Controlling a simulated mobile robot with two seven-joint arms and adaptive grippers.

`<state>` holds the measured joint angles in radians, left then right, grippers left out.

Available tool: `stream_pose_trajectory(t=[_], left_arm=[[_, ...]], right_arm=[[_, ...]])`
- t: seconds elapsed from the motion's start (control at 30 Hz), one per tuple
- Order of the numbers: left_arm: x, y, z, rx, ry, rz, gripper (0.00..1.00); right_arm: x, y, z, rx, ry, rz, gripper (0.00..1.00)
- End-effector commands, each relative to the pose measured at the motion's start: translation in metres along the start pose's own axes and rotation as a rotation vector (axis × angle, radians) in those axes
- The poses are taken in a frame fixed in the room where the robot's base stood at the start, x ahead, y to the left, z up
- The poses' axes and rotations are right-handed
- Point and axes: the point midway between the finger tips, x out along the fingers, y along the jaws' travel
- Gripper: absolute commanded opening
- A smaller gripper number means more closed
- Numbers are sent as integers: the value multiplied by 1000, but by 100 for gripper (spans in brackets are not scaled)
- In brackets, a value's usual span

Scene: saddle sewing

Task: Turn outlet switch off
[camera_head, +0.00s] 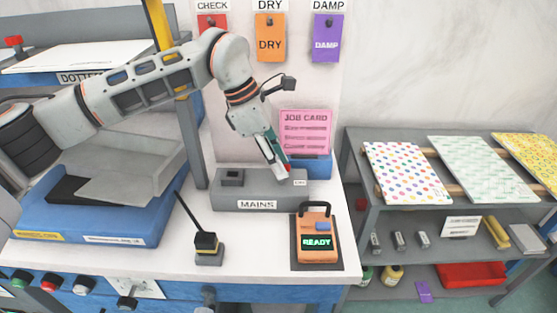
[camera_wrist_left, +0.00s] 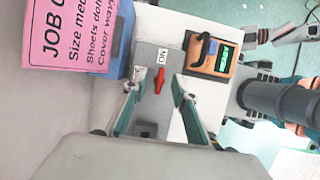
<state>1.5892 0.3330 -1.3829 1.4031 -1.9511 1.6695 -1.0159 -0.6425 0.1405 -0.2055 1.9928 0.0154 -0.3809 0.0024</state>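The grey mains box (camera_head: 240,200) stands on the white bench, with a "MAINS" label on its front. Its red switch (camera_wrist_left: 159,80) shows in the left wrist view, beside a small "ON" label (camera_wrist_left: 162,56). In the head view only a bit of red shows by my fingertips. My left gripper (camera_head: 281,170) reaches down over the right part of the box. In the wrist view my left gripper (camera_wrist_left: 155,86) is open, with one finger on each side of the switch and gaps visible. I cannot tell the fingertip height exactly.
An orange tester (camera_head: 316,240) reading "READY" stands just in front of the box. A pink job card (camera_head: 305,133) stands behind it. A black-handled lever (camera_head: 206,243) is at the front left. A blue machine with a grey tray (camera_head: 130,175) fills the left.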

Motion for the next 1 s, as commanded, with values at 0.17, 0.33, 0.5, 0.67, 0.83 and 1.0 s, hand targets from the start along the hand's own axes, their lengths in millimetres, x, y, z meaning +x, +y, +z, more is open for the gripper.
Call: stream_pose_trajectory(t=[0.17, 0.33, 0.5, 0.67, 0.83, 1.0], left_arm=[[0, 0, 0, 0, 0, 1, 27], [0, 0, 0, -1, 0, 0, 0], [0, 0, 0, -1, 0, 1, 0], [-1, 0, 0, -18, 0, 8, 0], [-3, -1, 0, -76, 0, 34, 0], [-4, -2, 1, -184, 0, 79, 0]], right_arm=[[1, 1, -2, -1, 4, 1, 40], [1, 1, -3, -1, 6, 1, 40], [1, 1, -4, -1, 6, 2, 40], [1, 2, -6, -1, 8, 2, 40], [-1, 2, -9, 3, 9, 1, 40], [-5, 1, -15, 11, 12, -2, 40]])
